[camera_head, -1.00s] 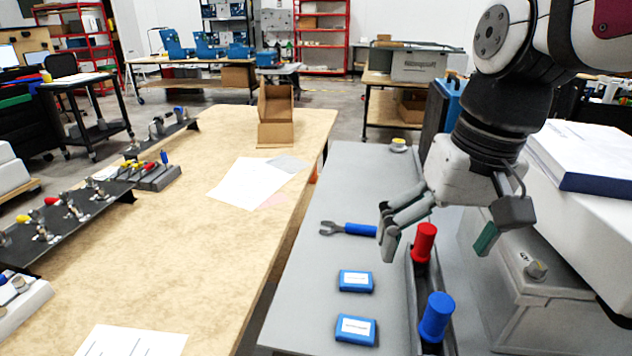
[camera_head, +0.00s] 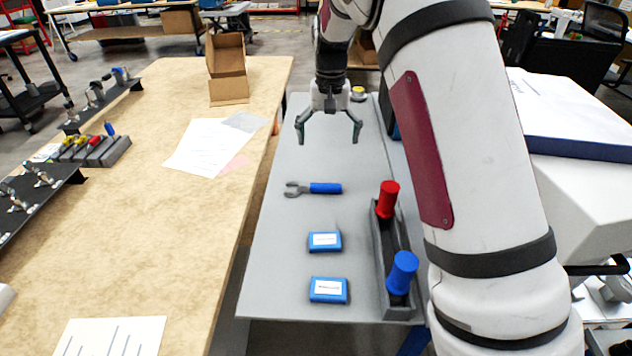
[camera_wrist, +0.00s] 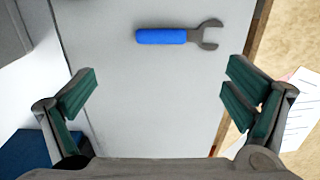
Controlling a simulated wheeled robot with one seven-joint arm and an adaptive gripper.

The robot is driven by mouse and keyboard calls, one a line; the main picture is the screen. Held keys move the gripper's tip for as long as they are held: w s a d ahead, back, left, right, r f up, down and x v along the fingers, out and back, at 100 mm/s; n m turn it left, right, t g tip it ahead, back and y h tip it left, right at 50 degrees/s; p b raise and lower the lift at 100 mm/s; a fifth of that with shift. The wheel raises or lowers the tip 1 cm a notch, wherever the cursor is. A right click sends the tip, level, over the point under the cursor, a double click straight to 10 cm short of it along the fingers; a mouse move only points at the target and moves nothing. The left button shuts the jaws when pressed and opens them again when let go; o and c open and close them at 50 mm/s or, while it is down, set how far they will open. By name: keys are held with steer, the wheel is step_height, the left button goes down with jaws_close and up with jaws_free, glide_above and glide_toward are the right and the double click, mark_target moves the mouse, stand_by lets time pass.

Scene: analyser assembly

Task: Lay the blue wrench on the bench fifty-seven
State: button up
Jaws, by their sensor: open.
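The blue wrench (camera_head: 314,188) lies flat on the grey bench (camera_head: 270,285), its blue handle to the right and its grey open jaw to the left. In the wrist view the blue wrench (camera_wrist: 178,36) shows at the top, with its jaw to the right. My gripper (camera_head: 328,137) is open and empty, pointing down above the grey bench, beyond the wrench in the head view. In the wrist view my gripper (camera_wrist: 160,95) has its fingers wide apart, with only bare bench between them. I cannot read any bench number.
Two blue boxes (camera_head: 325,242) (camera_head: 328,290) lie nearer on the grey bench. A dark rack (camera_head: 400,313) holds a red-topped (camera_head: 388,196) and a blue-topped tool (camera_head: 402,268). A wooden table (camera_head: 180,260) with papers and a cardboard box (camera_head: 227,70) stands at left.

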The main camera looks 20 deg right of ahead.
mark_target(326, 188)
step_height(326, 188, down, 14)
steer(key=shift+w+a+f+p, duration=0.1)
steer(key=shift+f+p, duration=0.05)
steer(key=shift+p, duration=0.15)
steer(key=c, duration=1.3)
